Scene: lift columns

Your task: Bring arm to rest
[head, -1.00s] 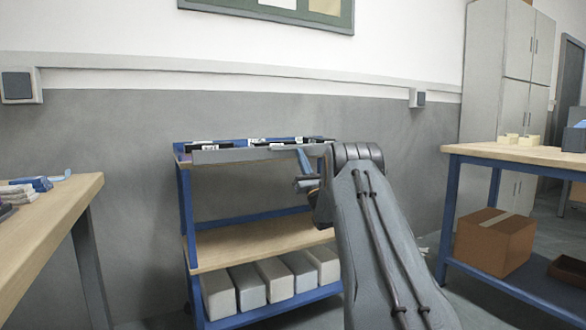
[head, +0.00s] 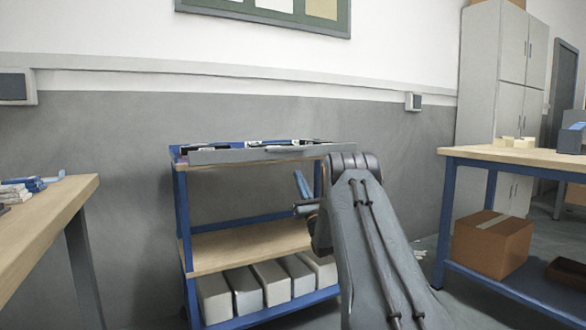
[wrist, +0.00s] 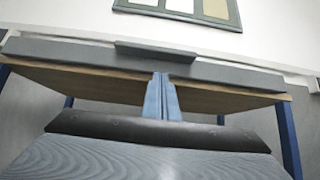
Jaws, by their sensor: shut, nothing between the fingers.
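My arm reaches forward in the head view, its dark grey link rising from the lower right in front of the blue rack (head: 183,215). My gripper (head: 299,176) is at the end of the arm, before the rack's right part and below its top shelf's grey front strip. In the wrist view, the two blue fingers of my gripper (wrist: 161,78) lie side by side, shut and empty. They point up toward the grey front strip (wrist: 80,52) and the wooden underside of a shelf (wrist: 215,97). The gripper body is partly hidden behind my arm in the head view.
A wooden table (head: 50,215) stands at the left, with small items on it. A blue-framed workbench (head: 475,154) at the right has a cardboard box (head: 490,247) on its lower shelf. Several pale bins (head: 248,287) fill the rack's bottom. Grey cabinets (head: 505,80) stand behind the workbench.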

